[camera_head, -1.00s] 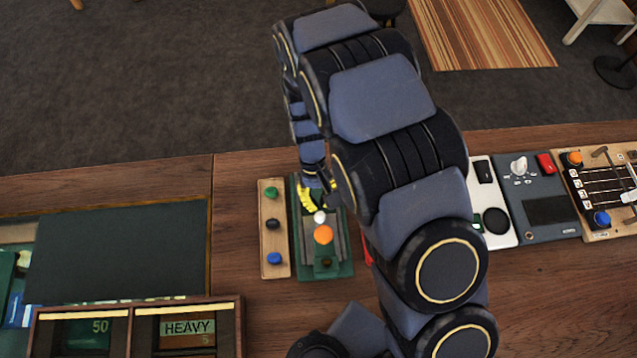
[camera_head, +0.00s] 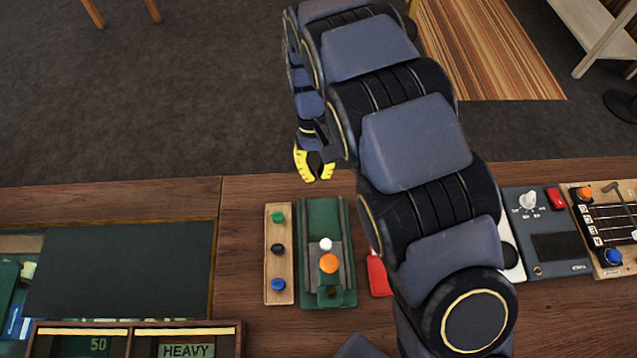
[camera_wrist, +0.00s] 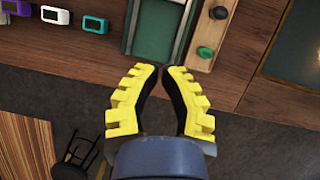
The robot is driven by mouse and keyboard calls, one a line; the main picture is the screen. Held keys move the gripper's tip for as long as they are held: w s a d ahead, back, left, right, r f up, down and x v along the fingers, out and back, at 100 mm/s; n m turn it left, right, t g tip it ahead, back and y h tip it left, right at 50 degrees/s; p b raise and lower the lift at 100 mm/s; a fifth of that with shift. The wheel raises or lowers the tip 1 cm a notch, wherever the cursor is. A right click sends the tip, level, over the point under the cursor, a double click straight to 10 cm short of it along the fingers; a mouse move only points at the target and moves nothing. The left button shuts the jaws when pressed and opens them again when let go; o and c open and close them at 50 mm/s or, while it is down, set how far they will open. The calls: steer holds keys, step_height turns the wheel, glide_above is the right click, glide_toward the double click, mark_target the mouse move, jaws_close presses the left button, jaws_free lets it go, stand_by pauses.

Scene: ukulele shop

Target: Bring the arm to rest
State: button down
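My gripper (camera_head: 316,170) has yellow toothed fingers and hangs just past the far edge of the wooden counter (camera_head: 420,170), over the dark floor. In the wrist view my gripper (camera_wrist: 161,70) shows a narrow gap between its fingertips, with nothing between them. My arm runs from the bottom right of the head view up to the top middle, above the counter, and hides part of it. The green device (camera_head: 341,285) with an orange knob stands on the counter, nearer than the gripper and apart from it.
A wooden strip with coloured knobs (camera_head: 279,230) lies left of the green device. A red item (camera_head: 378,275), a grey device (camera_head: 558,225) and a stringed board (camera_head: 622,195) are to the right. A dark panel (camera_head: 120,270) is at left. A stool (camera_wrist: 78,160) stands on the floor.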

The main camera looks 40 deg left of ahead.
steer(key=shift+r, duration=0.1)
stand_by(0.5)
steer(key=w+d+r+m+y, duration=0.1)
steer(key=w+d+r+m, duration=0.15)
steer(key=d+r, duration=0.5)
steer(key=w+d+r+m+y, duration=0.1)
steer(key=w+d+r+m, duration=0.3)
steer(key=d, duration=0.7)
steer(key=s+d+r+m, duration=0.2)
steer(key=s+d, duration=0.5)
steer(key=s, duration=0.1)
steer(key=s+d+r+m+y, duration=0.1)
steer(key=s+d+r+m, duration=0.1)
steer(key=s+d, duration=0.6)
steer(key=shift+s+r+t, duration=0.3)
steer(key=shift+s+r, duration=0.15)
steer(key=shift+r, duration=0.2)
